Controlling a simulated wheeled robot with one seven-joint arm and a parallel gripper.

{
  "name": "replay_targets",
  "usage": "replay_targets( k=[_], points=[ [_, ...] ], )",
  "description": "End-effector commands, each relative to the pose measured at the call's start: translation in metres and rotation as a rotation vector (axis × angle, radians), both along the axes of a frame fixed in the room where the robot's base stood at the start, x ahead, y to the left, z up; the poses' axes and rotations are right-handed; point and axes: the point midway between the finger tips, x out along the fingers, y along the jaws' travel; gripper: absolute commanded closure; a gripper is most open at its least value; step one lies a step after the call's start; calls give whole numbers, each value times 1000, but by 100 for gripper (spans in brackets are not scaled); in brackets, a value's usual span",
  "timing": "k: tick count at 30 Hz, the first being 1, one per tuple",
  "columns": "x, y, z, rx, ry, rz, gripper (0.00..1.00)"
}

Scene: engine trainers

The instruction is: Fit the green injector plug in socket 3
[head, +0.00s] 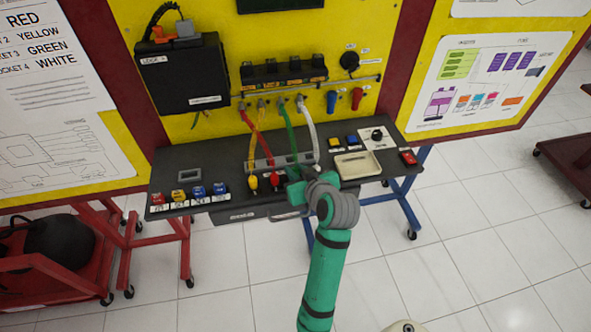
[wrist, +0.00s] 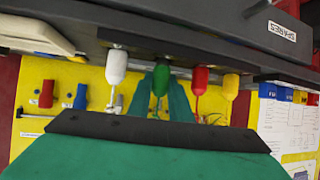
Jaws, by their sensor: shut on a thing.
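The green injector plug (wrist: 160,78) is between the two green fingers of my gripper (wrist: 161,94) in the wrist view. My gripper is shut on it. In the head view my gripper (head: 295,186) is at the front of the dark bench and hides the plug. The green cable (head: 290,130) runs down to it from the rail. The yellow plug (head: 253,181) and red plug (head: 276,181) hang at the bench's front, left of my gripper. The white plug (wrist: 116,66) is beside the green one in the wrist view. Socket 3 cannot be made out.
A grey slotted bracket (head: 262,164) stands on the bench (head: 221,165) behind the plugs. A cream tray (head: 357,166) lies right of my gripper. Coloured blocks (head: 188,193) sit at the left. The white cable (head: 309,130) hangs close by. A sign (head: 30,50) lists GREEN for socket 3.

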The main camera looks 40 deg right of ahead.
Motion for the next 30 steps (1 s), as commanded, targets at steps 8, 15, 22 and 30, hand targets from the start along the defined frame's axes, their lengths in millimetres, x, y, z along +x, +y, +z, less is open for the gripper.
replay_targets(
  k=[8, 15, 22, 30],
  points=[
    [0, 0, -3, 0, 0, 0, 100],
    [0, 0, -7, 0, 0, 0, 100],
    [0, 0, -8, 0, 0, 0, 72],
    [-1, 0, -6, 0, -1, 0, 72]
  ],
)
